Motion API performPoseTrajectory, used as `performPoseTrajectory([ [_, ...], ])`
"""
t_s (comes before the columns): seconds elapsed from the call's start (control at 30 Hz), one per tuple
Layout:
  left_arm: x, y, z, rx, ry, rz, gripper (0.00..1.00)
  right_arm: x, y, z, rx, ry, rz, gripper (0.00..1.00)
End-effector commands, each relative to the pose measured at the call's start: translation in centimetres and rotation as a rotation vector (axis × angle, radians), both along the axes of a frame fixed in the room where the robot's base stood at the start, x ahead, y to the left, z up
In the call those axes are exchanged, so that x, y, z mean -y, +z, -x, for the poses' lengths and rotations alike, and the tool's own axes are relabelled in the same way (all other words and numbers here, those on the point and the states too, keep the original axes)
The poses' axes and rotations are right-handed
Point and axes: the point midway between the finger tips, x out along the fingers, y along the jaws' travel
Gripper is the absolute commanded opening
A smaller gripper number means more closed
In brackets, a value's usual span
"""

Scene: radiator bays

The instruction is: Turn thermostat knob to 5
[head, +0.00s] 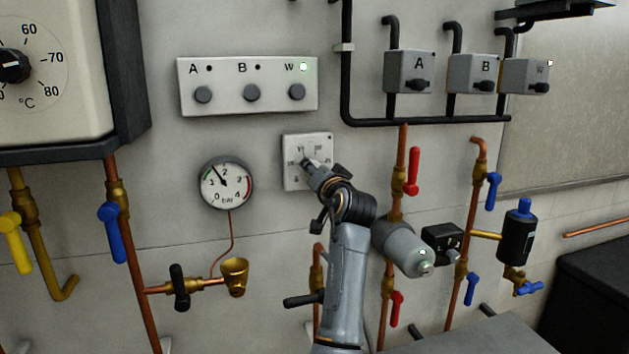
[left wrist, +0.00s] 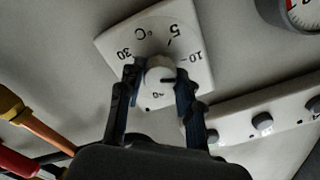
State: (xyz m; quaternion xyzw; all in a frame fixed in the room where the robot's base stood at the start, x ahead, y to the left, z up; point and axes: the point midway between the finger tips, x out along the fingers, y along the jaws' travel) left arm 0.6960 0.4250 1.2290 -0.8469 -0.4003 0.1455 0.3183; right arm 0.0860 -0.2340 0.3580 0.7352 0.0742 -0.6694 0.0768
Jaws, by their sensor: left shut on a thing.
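The thermostat (head: 292,180) is a pale square plate on the wall, below the A/B/W button panel in the head view. My left gripper (head: 311,170) reaches it from below and covers most of its knob there. In the left wrist view the plate (left wrist: 112,43) appears upside down, with 5, 10, 30 and °C legible. My left gripper (left wrist: 157,82) is shut on the round white knob (left wrist: 158,70), one dark finger on each side. A short dark line shows on the knob; I cannot tell exactly which number it points at. My right gripper is not in view.
The button panel (head: 230,76) is just above the thermostat, its W light lit green. A pressure gauge (head: 226,183) is close on the left. A copper pipe with a red lever (head: 413,171) and a grey cylindrical pump (head: 402,248) are on the right.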

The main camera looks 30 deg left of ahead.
Motion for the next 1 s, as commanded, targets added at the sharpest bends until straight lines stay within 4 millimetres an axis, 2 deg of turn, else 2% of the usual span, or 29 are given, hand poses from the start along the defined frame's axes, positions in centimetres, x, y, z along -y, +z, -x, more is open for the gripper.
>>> performPoseTrajectory([
  [0.03, 0.0, 0.2, 0.0, 0.044, -0.001, 0.022, 0.03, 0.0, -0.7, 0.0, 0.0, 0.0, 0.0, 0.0],
  [0.4, 0.0, 0.4, 0.1, 0.312, -0.004, 0.248, 0.03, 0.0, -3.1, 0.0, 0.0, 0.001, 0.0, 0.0],
  [1.0, 0.0, 0.6, 0.1, 0.728, -0.006, 0.605, 0.03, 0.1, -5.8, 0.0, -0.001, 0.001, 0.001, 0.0],
])
